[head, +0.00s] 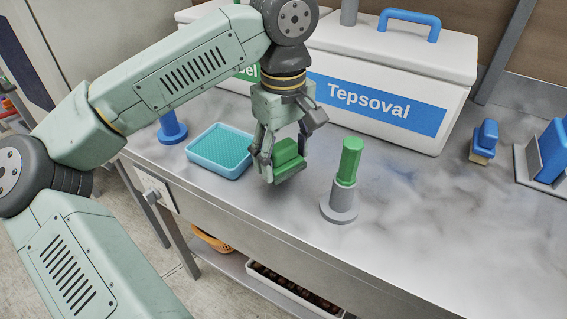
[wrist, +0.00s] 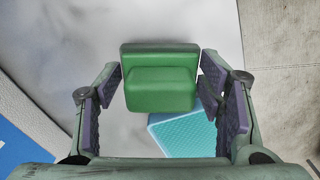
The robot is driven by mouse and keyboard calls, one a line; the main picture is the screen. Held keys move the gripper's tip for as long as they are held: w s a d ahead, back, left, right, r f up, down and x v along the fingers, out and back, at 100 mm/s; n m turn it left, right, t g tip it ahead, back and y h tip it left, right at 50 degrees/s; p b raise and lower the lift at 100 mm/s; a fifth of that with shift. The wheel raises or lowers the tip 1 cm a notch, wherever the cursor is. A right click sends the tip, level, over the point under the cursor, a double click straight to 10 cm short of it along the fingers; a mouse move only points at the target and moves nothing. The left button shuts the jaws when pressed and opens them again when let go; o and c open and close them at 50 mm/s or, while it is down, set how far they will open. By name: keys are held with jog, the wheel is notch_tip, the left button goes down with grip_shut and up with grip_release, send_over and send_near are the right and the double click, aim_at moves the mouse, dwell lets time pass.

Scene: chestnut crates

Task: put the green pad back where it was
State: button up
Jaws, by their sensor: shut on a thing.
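The green pad (head: 289,158) has a raised green block on a wider base with a grey edge. My gripper (head: 275,160) is shut on it and holds it over the metal counter. In the wrist view the green pad (wrist: 160,80) sits between the two fingers of my gripper (wrist: 160,95). I cannot tell how high its underside is above the counter. A blue tray (head: 220,152) with a teal textured inside lies just left of my gripper. In the wrist view the tray (wrist: 182,135) shows partly behind the pad.
A grey post with a green handle (head: 346,175) stands close to the right of my gripper. White boxes, one labelled Tepsoval (head: 390,85), stand behind. A blue pad (head: 485,140) and a blue stand (head: 172,128) are also on the counter (head: 430,220). The right front is clear.

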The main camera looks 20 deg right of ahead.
aim_at(284, 146)
notch_tip(284, 146, down, 3)
jog(key=o, duration=1)
notch_tip(284, 146, up, 12)
jog(key=shift+r, duration=0.1)
